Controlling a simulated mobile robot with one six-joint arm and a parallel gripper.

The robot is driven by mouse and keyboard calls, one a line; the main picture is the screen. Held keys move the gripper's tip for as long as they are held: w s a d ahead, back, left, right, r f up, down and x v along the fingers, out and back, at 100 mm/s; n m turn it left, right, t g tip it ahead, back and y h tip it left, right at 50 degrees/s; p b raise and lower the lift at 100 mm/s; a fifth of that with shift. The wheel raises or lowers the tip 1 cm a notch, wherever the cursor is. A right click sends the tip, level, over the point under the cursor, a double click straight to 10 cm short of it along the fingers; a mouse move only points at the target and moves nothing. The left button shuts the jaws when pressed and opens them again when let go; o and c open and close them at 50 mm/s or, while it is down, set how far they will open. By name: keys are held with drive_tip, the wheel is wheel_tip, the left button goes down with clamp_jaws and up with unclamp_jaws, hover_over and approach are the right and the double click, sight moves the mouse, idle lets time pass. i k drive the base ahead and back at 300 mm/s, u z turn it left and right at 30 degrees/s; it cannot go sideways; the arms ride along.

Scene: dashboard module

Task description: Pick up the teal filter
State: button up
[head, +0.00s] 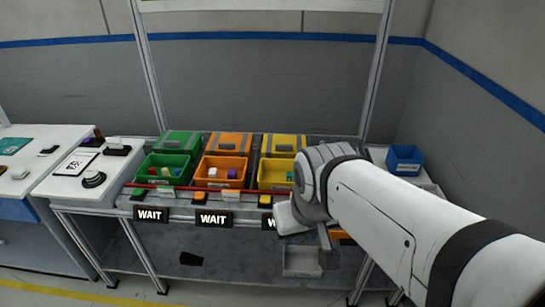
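A small teal piece (290,176) shows in the front yellow bin (270,178), just left of my arm. It may be the teal filter, but it is too small to tell, and my arm hides the bin's right part. My gripper (325,240) points down in front of the bench, right of and below the yellow bin in the picture. Only a grey finger-like part of it shows clearly. Whether it is open or holds anything cannot be seen.
Green (164,171) and orange (222,174) bins with small blocks stand left of the yellow one. WAIT signs (150,215) hang along the bench front. A blue bin (404,160) stands right. A grey tray (302,260) sits below. White tables (75,187) stand left.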

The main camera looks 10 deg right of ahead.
sight(290, 178)
drive_tip(key=i, duration=0.9)
drive_tip(key=z, duration=0.05)
